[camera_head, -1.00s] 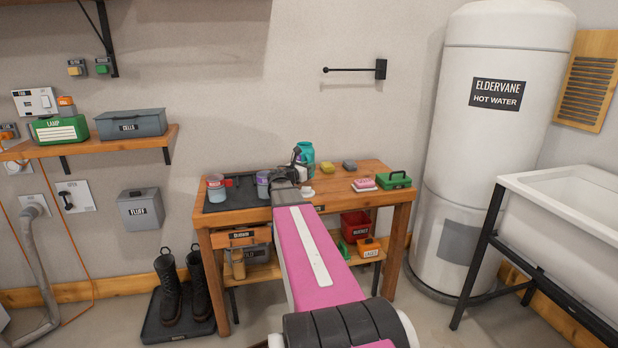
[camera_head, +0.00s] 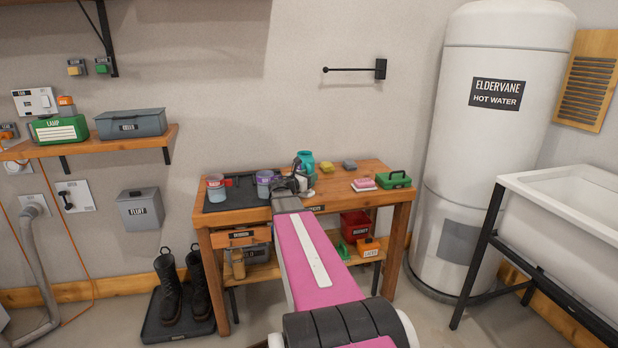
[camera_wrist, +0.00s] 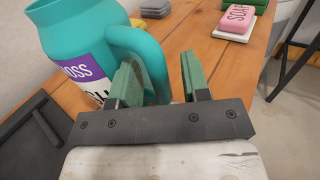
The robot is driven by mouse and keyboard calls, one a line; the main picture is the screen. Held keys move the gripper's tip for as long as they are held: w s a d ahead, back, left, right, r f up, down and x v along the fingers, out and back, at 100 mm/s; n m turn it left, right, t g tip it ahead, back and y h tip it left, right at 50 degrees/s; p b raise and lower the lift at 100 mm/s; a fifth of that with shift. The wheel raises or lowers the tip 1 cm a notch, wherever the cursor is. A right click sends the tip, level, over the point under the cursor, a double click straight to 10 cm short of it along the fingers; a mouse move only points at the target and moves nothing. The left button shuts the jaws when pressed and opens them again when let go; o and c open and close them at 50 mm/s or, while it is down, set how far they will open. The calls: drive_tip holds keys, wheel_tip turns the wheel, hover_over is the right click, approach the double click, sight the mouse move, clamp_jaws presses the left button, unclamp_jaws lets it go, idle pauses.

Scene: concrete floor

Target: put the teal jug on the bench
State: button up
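The teal jug (camera_head: 306,160) stands upright on the wooden bench (camera_head: 345,180), behind my gripper (camera_head: 300,180). In the wrist view the jug (camera_wrist: 85,35) is at the upper left, with a purple and white label and its handle toward me. My gripper (camera_wrist: 163,78) has its two green fingers apart. The outer bar of the handle passes between them, close to the left finger, with a clear gap to the right finger. The jug's base is partly hidden behind my gripper.
A dark mat (camera_head: 232,195) with tins lies on the bench's left part. A yellow sponge (camera_head: 327,168), a grey block (camera_head: 349,164), pink soap (camera_head: 363,184) and a green box (camera_head: 393,179) are to the right. Bare wood lies between the jug and the soap.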

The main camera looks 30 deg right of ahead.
drive_tip(key=shift+r, duration=0.15)
drive_tip(key=shift+s+a, duration=0.15)
drive_tip(key=shift+a, duration=0.15)
drive_tip(key=v, duration=1.1)
drive_tip(key=shift+s+a+r, duration=0.1)
drive_tip(key=shift+a, duration=0.05)
